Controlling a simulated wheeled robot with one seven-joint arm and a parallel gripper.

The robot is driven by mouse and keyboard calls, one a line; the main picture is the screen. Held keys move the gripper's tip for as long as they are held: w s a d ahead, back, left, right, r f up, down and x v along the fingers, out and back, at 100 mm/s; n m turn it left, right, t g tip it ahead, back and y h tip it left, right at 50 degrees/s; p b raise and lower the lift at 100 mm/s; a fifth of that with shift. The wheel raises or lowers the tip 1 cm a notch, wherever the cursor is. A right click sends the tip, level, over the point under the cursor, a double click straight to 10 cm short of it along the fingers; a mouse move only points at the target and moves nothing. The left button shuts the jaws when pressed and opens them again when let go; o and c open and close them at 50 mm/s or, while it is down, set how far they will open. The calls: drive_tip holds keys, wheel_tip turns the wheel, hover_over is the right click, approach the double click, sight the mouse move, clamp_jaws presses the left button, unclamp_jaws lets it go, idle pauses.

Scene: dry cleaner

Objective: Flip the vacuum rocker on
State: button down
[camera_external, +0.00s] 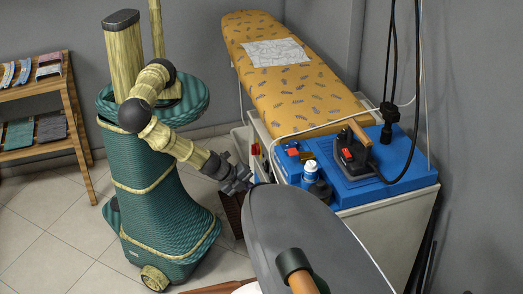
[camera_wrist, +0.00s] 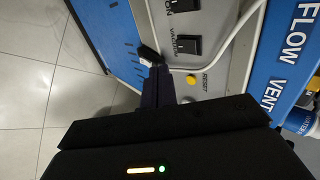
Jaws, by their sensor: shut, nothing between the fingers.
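I cannot tell whether the fingertips touch the panel. In the external view my gripper (camera_external: 238,183) is beside the left end of the blue-topped ironing station (camera_external: 385,168). The rocker cannot be made out there.
A second black rocker (camera_wrist: 176,5) and a yellow RESET button (camera_wrist: 191,79) are near the vacuum rocker. A white cable (camera_wrist: 157,35) crosses the panel. A dark grey board (camera_external: 300,235) stands in front of the station. Tiled floor (camera_external: 60,225) is open at left.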

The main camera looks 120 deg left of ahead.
drive_tip(key=w+a+f+p, duration=0.1)
drive_tip(key=w+a+f, duration=0.1)
drive_tip(key=w+a, duration=0.2)
drive_tip(key=shift+w+a+f, duration=0.2)
drive_tip(key=shift+f, duration=0.2)
drive_tip(key=shift+f, duration=0.1)
drive_tip(key=shift+a+b, duration=0.1)
drive_tip(key=shift+b, duration=0.2)
drive_tip(key=shift+r, duration=0.2)
drive_tip(key=shift+r+p, duration=0.65)
